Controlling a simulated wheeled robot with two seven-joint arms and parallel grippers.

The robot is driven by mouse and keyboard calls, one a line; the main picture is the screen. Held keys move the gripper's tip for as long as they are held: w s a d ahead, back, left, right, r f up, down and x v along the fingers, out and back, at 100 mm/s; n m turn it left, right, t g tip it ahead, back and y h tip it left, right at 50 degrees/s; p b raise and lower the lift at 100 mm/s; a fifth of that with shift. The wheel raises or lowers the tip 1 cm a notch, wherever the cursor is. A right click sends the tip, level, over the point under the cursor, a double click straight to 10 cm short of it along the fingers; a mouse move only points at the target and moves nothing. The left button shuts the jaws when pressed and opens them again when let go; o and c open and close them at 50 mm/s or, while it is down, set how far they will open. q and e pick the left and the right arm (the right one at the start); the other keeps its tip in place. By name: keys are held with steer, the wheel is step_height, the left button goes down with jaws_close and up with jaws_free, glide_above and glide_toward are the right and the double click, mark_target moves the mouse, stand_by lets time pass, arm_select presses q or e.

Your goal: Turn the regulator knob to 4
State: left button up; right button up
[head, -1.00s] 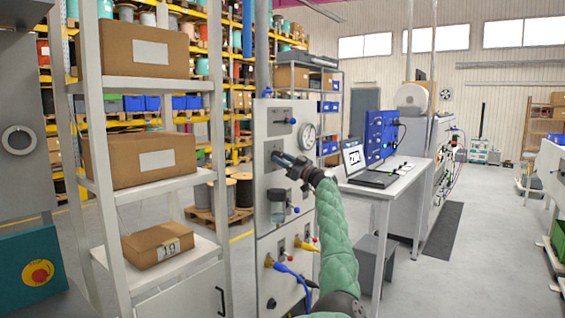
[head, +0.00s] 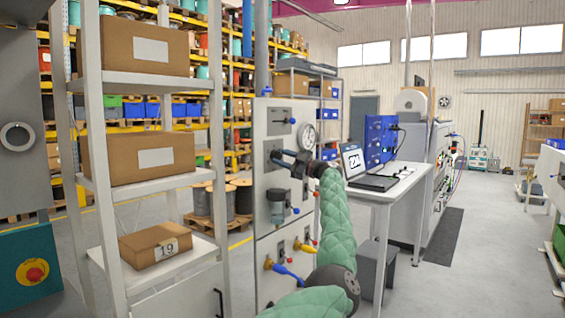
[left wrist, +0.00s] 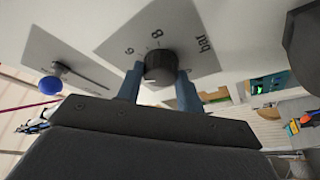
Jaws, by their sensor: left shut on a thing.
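The black regulator knob (left wrist: 160,66) sits on a grey dial plate (left wrist: 125,40) marked "bar", with 8 and 6 readable in the left wrist view. My left gripper (left wrist: 158,85) has its two blue fingers on either side of the knob, shut on it. The knob's pointer and the lower numbers are hidden. In the head view my left gripper (head: 282,160) reaches the light grey panel (head: 272,118), and its fingers cover the knob there. My right gripper is not in view.
A pressure gauge (head: 307,134) is above right of the gripper. A shelf with boxes (head: 150,154) stands left; a table with a laptop (head: 376,181) stands right.

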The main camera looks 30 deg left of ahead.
arm_select(q)
steer(key=n, duration=0.3)
steer(key=shift+h, duration=0.4)
steer(key=shift+r+n+g+h+b, duration=0.1)
steer(key=shift+n+g+h+b, duration=0.35)
steer(key=shift+n, duration=0.55)
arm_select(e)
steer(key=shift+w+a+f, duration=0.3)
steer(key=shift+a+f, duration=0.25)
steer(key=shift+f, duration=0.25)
arm_select(q)
steer(key=o, duration=1)
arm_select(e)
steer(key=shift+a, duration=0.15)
arm_select(q)
steer(key=b+v, duration=0.1)
steer(key=v, duration=0.7)
steer(key=shift+b, duration=0.3)
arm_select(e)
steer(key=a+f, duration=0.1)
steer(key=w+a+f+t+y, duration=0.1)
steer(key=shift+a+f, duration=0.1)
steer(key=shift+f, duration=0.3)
